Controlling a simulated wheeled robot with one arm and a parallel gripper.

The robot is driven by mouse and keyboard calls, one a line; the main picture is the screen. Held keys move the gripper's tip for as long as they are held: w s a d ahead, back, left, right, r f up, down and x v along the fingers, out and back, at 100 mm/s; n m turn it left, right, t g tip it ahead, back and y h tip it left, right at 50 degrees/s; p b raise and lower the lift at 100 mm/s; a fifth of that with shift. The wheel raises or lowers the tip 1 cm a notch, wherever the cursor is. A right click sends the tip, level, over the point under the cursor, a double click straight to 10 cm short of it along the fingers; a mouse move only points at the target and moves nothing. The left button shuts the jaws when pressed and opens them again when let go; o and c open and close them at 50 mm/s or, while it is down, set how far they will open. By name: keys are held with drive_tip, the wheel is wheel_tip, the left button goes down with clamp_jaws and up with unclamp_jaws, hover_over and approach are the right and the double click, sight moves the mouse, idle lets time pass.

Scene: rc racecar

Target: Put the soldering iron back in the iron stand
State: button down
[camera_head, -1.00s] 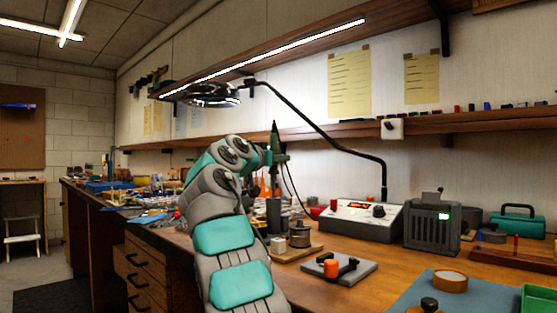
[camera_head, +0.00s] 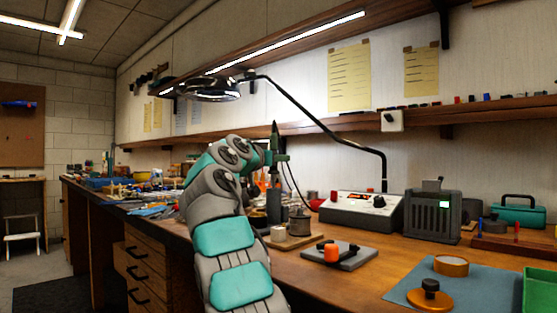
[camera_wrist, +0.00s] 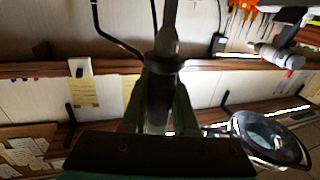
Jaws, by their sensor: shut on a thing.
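My gripper (camera_head: 276,157) is shut on the soldering iron (camera_head: 274,132), which stands nearly upright, its dark tapered end up. In the wrist view the iron (camera_wrist: 166,45) runs between the green fingers (camera_wrist: 158,105), with a dark collar just beyond them. Below the gripper, a thin dark part of the iron points down at a dark upright cylinder (camera_head: 274,206), which looks like the iron stand. The iron's lower end appears at or just above the cylinder's top; I cannot tell whether it is inside. My arm hides part of the bench to the left.
A soldering station (camera_head: 360,213) with a cable stands right of the cylinder. A small round tin (camera_head: 299,223) is close beside it. The magnifier lamp (camera_head: 212,89) hangs behind my arm, and its bent black arm (camera_head: 330,125) crosses to the right. A grey plate (camera_head: 346,258) lies in front.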

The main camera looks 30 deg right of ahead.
drive_tip(key=shift+f+b, duration=1.7)
drive_tip(key=shift+f, duration=0.05)
drive_tip(key=c, duration=0.6)
unclamp_jaws()
drive_tip(key=shift+o, duration=0.3)
drive_tip(key=o, duration=0.3)
drive_tip(key=shift+o, duration=0.2)
drive_tip(key=shift+s+a, duration=0.1)
drive_tip(key=shift+a, duration=0.05)
drive_tip(key=s+a+r+b, duration=0.1)
drive_tip(key=s+a+r, duration=0.1)
drive_tip(key=a, duration=0.3)
drive_tip(key=shift+s+a, duration=0.25)
drive_tip(key=shift+s, duration=0.65)
